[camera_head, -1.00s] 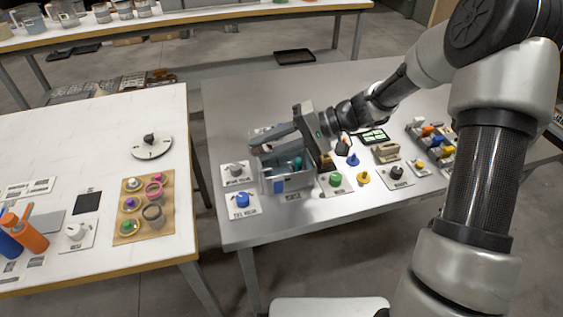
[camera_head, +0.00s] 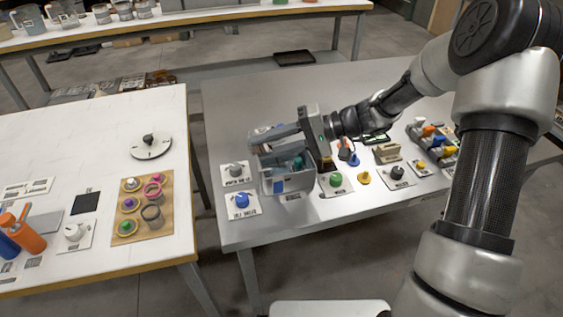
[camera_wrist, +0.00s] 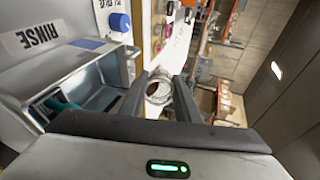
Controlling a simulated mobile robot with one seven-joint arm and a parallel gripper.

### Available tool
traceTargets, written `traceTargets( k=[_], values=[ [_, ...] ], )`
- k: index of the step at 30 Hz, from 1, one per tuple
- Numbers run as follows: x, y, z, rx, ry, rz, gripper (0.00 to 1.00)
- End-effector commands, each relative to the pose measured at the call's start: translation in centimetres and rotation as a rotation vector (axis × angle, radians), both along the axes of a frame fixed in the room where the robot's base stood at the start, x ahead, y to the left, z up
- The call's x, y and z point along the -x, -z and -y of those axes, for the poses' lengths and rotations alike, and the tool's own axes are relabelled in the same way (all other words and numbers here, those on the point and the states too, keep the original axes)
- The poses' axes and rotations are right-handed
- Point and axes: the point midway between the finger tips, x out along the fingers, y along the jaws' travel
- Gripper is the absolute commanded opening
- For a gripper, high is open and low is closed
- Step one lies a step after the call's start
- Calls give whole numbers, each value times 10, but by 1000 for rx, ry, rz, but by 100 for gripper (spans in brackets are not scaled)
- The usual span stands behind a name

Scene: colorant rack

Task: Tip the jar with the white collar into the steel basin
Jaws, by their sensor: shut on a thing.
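My gripper (camera_head: 258,139) reaches left from the arm, above the steel basin (camera_head: 292,184). Its two fingers show one above the other in the head view. In the wrist view, the fingers close around a jar with a whitish ring-shaped collar (camera_wrist: 159,89). The jar is hard to make out in the head view, at the fingertips. Its exact tilt and contents cannot be told. The basin also shows in the wrist view (camera_wrist: 113,73), left of the fingers, with something teal inside.
A blue knob (camera_head: 242,200) and a grey knob (camera_head: 236,169) on plates stand left of the basin. A wooden board (camera_head: 128,228) with several coloured pots lies on the left table, across a gap.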

Motion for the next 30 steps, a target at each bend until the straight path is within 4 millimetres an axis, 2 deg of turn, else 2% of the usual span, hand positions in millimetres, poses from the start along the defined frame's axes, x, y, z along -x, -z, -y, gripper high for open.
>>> traceTargets(
  k=[30],
  values=[
    [-1,0,8,-104,2,-1,7]
  ],
)
